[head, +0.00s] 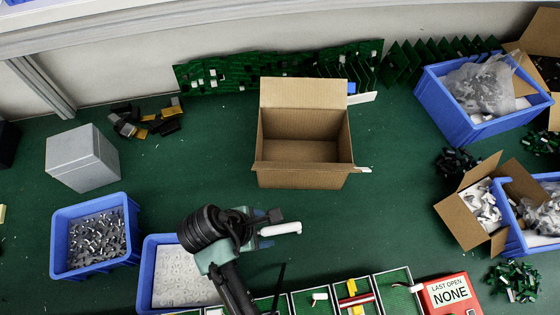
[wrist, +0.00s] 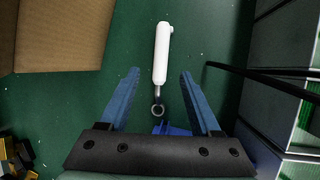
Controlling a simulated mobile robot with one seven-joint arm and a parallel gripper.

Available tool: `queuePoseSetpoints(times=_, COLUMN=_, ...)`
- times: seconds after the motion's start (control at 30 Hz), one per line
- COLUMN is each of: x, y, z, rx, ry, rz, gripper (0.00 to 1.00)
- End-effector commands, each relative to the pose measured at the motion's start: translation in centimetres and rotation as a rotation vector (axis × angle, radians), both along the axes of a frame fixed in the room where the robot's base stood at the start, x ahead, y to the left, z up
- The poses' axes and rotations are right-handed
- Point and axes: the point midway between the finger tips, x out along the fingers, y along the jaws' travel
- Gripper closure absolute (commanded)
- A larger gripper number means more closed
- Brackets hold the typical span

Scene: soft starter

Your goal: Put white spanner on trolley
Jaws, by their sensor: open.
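The white spanner (head: 283,229) lies on the green table just past my gripper in the head view. In the wrist view, the spanner (wrist: 162,55) has a thick white handle pointing away and a metal ring end towards the palm. My gripper (head: 266,229) is open with blue fingers. In the wrist view, the gripper (wrist: 159,73) has one finger on each side of the spanner's lower part, with gaps on both sides. I cannot tell the height between fingers and spanner. No trolley can be made out in either view.
An open cardboard box (head: 305,178) stands behind the spanner. Blue bins (head: 130,235) of metal parts and pale pieces are at left. Bare green table lies right of the cardboard box.

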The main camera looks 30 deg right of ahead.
Motion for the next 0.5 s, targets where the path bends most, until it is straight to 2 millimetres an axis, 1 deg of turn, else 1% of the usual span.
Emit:
queuePoseSetpoints(times=0.03, x=0.0, y=-0.4, z=-0.6, rx=0.0, ry=0.002, rz=-0.003, gripper=0.36)
queuePoseSetpoints(times=0.1, x=0.1, y=-0.6, z=-1.2, rx=0.0, ry=0.0, rz=-0.002, gripper=0.36)
queuePoseSetpoints(times=0.27, x=0.1, y=-1.0, z=-2.0, rx=0.001, ry=-0.002, rz=-0.003, gripper=0.36)
queuePoseSetpoints(times=0.5, x=0.2, y=-2.1, z=-5.0, rx=0.0, ry=-0.001, rz=-0.003, gripper=0.36)
